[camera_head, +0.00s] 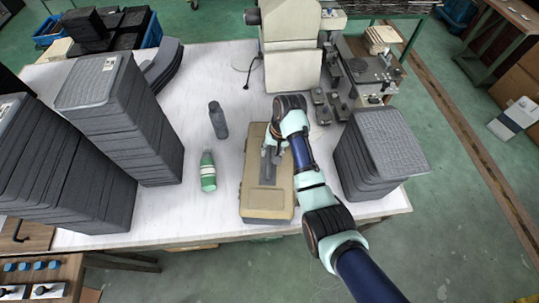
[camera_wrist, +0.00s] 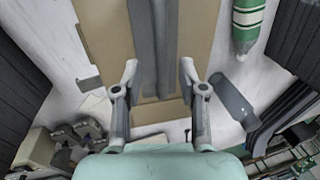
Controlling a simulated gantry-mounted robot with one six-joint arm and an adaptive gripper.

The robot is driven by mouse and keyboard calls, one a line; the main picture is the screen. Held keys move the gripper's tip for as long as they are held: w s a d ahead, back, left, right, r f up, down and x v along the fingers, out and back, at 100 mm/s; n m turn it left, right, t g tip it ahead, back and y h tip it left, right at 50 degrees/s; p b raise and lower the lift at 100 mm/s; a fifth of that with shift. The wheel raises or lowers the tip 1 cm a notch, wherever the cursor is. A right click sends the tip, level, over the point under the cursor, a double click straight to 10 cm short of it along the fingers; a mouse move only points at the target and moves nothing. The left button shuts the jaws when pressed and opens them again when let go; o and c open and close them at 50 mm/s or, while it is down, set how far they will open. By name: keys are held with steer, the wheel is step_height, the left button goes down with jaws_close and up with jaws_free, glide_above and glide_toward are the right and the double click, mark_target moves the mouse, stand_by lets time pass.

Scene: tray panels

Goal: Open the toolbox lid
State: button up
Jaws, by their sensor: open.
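The tan toolbox (camera_head: 267,204) lies on the white table in the head view, with a grey handle strip (camera_head: 268,170) along its middle. Its lid looks shut. In the wrist view the toolbox (camera_wrist: 105,25) fills the upper middle, with the grey handle (camera_wrist: 152,45) running lengthwise. My gripper (camera_head: 276,150) is over the far half of the toolbox. In the wrist view my gripper (camera_wrist: 159,75) is open, with one finger on each side of the handle and nothing seen held. Whether the fingers touch the lid cannot be told. My arm hides part of the box's right side.
Stacks of dark grey panels stand at left (camera_head: 120,120) and right (camera_head: 375,155). A beige machine (camera_head: 291,55) is behind. Bare table (camera_head: 215,215) lies at the front left.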

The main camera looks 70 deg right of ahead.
mark_target(269, 162)
steer(key=shift+w+a+f, duration=0.1)
steer(key=shift+w+f, duration=0.05)
steer(key=shift+f, duration=0.55)
steer(key=shift+w+f, duration=0.15)
steer(key=shift+f, duration=0.5)
jaws_close()
